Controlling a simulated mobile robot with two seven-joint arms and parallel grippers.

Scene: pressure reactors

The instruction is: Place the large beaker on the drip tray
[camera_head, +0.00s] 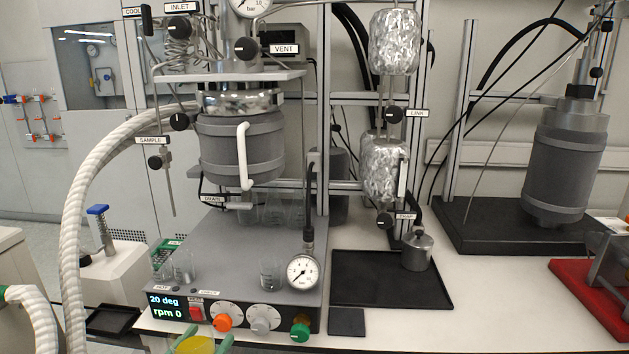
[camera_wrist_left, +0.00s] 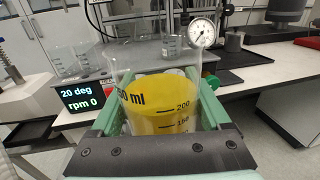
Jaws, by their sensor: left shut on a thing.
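The large beaker (camera_wrist_left: 160,105) is clear, marked in ml, and holds yellow liquid to about the 200 line. My left gripper (camera_wrist_left: 160,122) is shut around it, with a green finger on each side, and the beaker looks upright. In the head view the beaker (camera_head: 195,344) and the left gripper (camera_head: 200,338) are at the bottom edge, in front of the reactor's control panel and partly cut off. A black shallow tray (camera_head: 365,285) lies on the bench right of the reactor base. A smaller black tray (camera_head: 112,319) is at the lower left. I cannot tell which is the drip tray. My right gripper is not in view.
A grey lidded metal pot (camera_head: 417,254) stands on the right of the larger tray. Small beakers (camera_head: 272,274) and a pressure gauge (camera_head: 303,272) are on the grey reactor base (camera_head: 230,255). A white ribbed hose (camera_head: 75,215) arcs at left. A dark pad (camera_head: 347,321) lies before the tray.

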